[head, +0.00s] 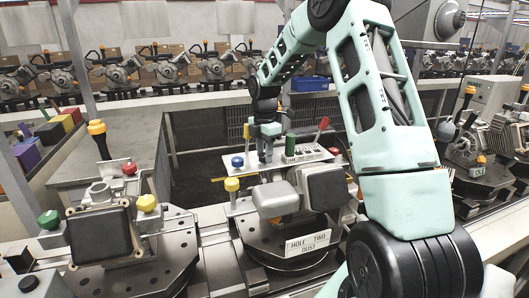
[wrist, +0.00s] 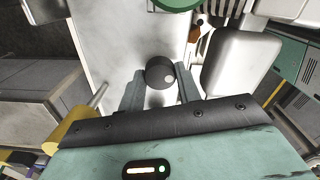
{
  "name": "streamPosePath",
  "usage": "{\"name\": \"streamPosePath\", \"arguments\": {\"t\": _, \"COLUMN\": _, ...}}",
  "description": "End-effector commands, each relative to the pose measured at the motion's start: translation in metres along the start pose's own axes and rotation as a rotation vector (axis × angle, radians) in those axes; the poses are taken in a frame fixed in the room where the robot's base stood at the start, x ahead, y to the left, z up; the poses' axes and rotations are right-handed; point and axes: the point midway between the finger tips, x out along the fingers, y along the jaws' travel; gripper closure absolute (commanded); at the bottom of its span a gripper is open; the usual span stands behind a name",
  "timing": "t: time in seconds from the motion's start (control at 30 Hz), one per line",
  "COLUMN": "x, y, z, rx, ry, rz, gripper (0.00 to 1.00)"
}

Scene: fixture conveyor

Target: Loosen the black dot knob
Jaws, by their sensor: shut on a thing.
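In the head view my gripper (head: 265,150) reaches down to the white labelled plate (head: 312,155) on the middle fixture. The knob cannot be made out there, behind my fingers. I cannot tell whether it has turned.
Near my gripper stand a blue knob (head: 237,162), a yellow knob (head: 232,184), a green handle (head: 290,145) and a red lever (head: 322,124). A rounded grey block (head: 275,199) is in front, above a "HOLE TWO DUST" sign (head: 307,243). Another fixture (head: 100,235) is at left.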

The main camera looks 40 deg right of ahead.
Motion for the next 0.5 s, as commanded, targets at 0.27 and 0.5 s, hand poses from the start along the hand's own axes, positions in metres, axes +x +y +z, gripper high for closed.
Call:
{"name": "streamPosePath", "arguments": {"t": 0.27, "x": -0.0018, "y": 0.0014, "z": -0.0005, "rx": -0.002, "ry": -0.001, "rz": 0.005, "gripper": 0.45}}
{"name": "streamPosePath", "arguments": {"t": 0.5, "x": -0.0008, "y": 0.0006, "z": -0.0002, "rx": 0.0, "ry": -0.001, "rz": 0.002, "gripper": 0.45}}
